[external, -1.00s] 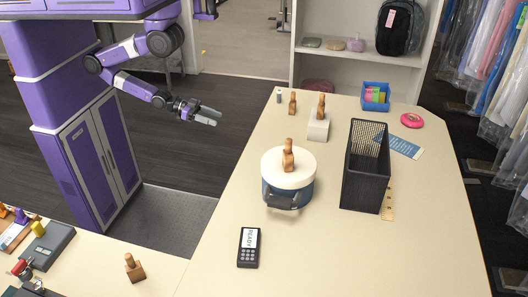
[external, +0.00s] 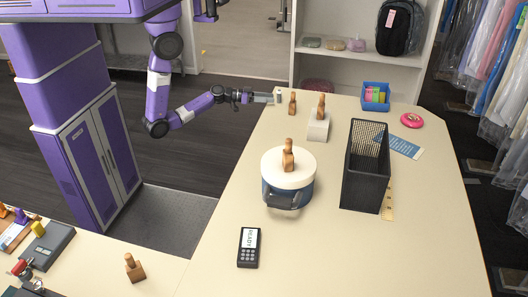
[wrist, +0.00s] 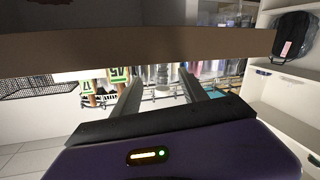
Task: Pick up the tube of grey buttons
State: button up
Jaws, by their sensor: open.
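The tube of grey buttons (external: 278,95) is a small pale cylinder standing upright at the far left edge of the cream table. My gripper (external: 266,98) reaches in level from the left in the external view, its fingertips right beside the tube. The picture is too small to tell whether they touch. In the wrist view my gripper (wrist: 160,84) has its two fingers spread apart. A small grey cylinder, which looks like the tube (wrist: 162,75), shows in the gap beyond them. My gripper is open and holds nothing.
A wooden-handled stamp (external: 293,102) stands just right of the tube. Another stands on a white block (external: 318,128). A round white-topped pot (external: 270,165), black mesh basket (external: 365,185) and blue bin (external: 375,88) are farther off.

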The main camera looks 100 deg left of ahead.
aim_at(279, 96)
jog(key=shift+w+a+m+t+h+b, duration=0.25)
jog(key=shift+a+m+h+b, duration=0.1)
jog(key=shift+m+h, duration=0.25)
jog(key=shift+w+a+m+t+h+b, duration=0.2)
jog(key=shift+a+m+t+h+b, duration=0.1)
jog(key=shift+m+h, duration=0.25)
jog(key=m+h, duration=0.1)
jog(key=r+m+h+b, duration=0.1)
jog(key=m, duration=0.1)
jog(key=shift+s+a+r+t+h, duration=0.1)
jog(key=shift+s+a+t+h, duration=0.1)
jog(key=shift+t+h, duration=0.05)
jog(key=shift+r, duration=0.15)
jog(key=shift+m+h, duration=0.25)
jog(key=shift+h, duration=0.05)
jog(key=w+p, duration=0.1)
jog(key=w, duration=0.1)
jog(key=w+p, duration=0.1)
jog(key=w, duration=0.1)
jog(key=w+r, duration=0.1)
jog(key=w, duration=0.1)
jog(key=shift+w+p, duration=0.35)
jog(key=shift+p, duration=0.05)
jog(key=shift+w+f, duration=0.2)
jog(key=shift+w, duration=0.35)
grip_shut()
